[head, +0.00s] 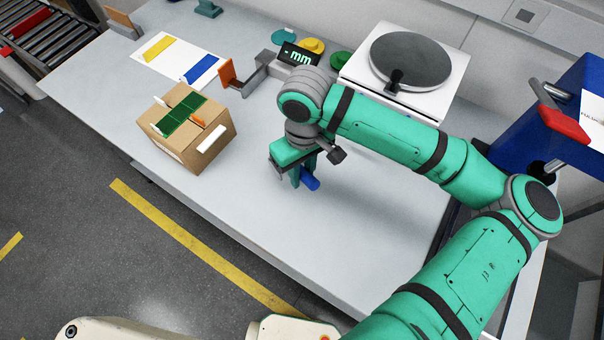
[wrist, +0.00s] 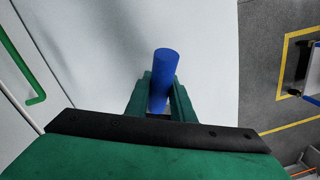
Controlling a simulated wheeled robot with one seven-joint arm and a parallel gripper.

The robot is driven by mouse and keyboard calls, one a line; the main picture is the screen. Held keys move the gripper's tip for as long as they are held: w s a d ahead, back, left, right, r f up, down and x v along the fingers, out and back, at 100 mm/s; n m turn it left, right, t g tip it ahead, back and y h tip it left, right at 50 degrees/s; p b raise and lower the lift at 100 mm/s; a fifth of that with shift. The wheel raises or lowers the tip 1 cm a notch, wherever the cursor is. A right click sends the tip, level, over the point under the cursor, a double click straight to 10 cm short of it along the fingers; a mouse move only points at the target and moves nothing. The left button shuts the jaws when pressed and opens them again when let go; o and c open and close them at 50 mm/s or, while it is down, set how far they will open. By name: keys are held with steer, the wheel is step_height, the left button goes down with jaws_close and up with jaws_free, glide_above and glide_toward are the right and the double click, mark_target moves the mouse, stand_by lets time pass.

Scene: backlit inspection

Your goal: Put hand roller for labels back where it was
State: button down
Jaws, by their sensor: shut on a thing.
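My gripper (head: 302,180) is low over the bare middle of the grey-white table (head: 385,220). It is shut on a blue cylinder (head: 311,184), which I take to be the hand roller for labels. In the wrist view the blue cylinder (wrist: 162,78) stands out between the two green fingers (wrist: 160,97). Its far end is hidden by the fingers and the gripper body. I cannot tell whether it touches the table.
A cardboard box (head: 180,148) with green tape stands left of my gripper. Behind are a white sheet (head: 178,62) with yellow and blue shapes, an orange-ended device (head: 228,75), a "mm" display (head: 298,56), and a round-plate stand (head: 408,85). The front table is clear.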

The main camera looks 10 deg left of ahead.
mark_target(303, 168)
steer(key=shift+f, duration=1.45)
steer(key=shift+f, duration=0.15)
steer(key=c, duration=1.5)
jaws_free()
steer(key=shift+c, duration=0.2)
steer(key=r, duration=1.2)
steer(key=shift+w+d+r, duration=0.1)
steer(key=shift+w+r, duration=0.05)
steer(key=shift+w, duration=0.2)
steer(key=shift+w, duration=0.1)
